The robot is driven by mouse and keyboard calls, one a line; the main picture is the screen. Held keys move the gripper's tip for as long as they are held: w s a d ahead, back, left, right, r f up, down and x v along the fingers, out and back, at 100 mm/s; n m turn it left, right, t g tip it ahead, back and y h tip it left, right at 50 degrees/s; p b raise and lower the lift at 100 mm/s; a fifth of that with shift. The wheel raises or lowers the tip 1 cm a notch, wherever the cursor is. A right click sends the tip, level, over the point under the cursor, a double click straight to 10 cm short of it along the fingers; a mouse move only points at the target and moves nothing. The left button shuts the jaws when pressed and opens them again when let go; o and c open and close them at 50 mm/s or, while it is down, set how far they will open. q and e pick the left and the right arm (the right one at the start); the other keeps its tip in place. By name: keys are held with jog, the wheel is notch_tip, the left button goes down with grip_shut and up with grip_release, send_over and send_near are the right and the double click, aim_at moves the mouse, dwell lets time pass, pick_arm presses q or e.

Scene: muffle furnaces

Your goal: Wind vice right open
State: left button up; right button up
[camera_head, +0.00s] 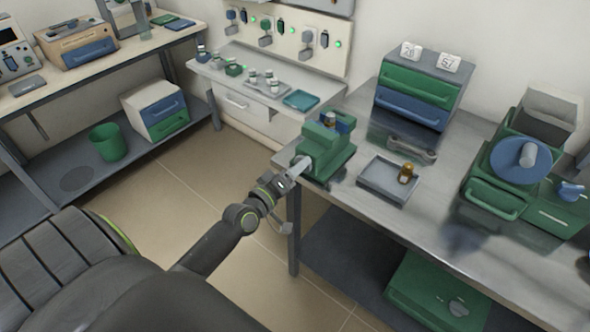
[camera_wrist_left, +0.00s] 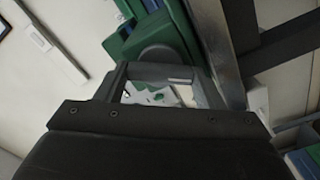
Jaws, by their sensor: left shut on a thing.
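The green vice (camera_head: 324,150) stands at the near left corner of the metal workbench. A blue part and a small brown and white item sit at its top. My left gripper (camera_head: 292,176) reaches the vice's front face at the handle side and is shut there. In the left wrist view the gripper fingers (camera_wrist_left: 160,85) close around a dark round part (camera_wrist_left: 158,55) in front of the green vice body (camera_wrist_left: 165,30). The vice's handle is mostly hidden by the gripper, and I cannot tell how far its jaws are apart. My right gripper is not in view.
On the workbench (camera_head: 345,190) are a grey tray (camera_head: 375,185) with a brown bottle (camera_head: 406,173), a grey wrench-like tool (camera_head: 410,148), a drawer cabinet (camera_head: 418,88) and a green machine (camera_head: 510,175). A side table with jars stands behind. Floor is clear left of the bench.

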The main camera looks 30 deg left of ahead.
pick_arm(q)
jog(key=o, duration=1)
jog(key=s+a+m+b, duration=0.1)
jog(key=s+m, duration=1.6)
jog(key=m, duration=0.1)
jog(key=shift+s+a+f+n+g+y, duration=0.6)
jog(key=shift+a+f+n+g, duration=0.4)
jog(key=shift+f, duration=3.1)
jog(key=shift+s+a+f+n+g+y, duration=0.55)
jog(key=shift+a+f+g, duration=0.5)
jog(key=shift+f, duration=3)
jog(key=shift+s+a+f+n+g+y, duration=0.65)
jog(key=shift+f+g, duration=0.6)
jog(key=shift+f, duration=2.85)
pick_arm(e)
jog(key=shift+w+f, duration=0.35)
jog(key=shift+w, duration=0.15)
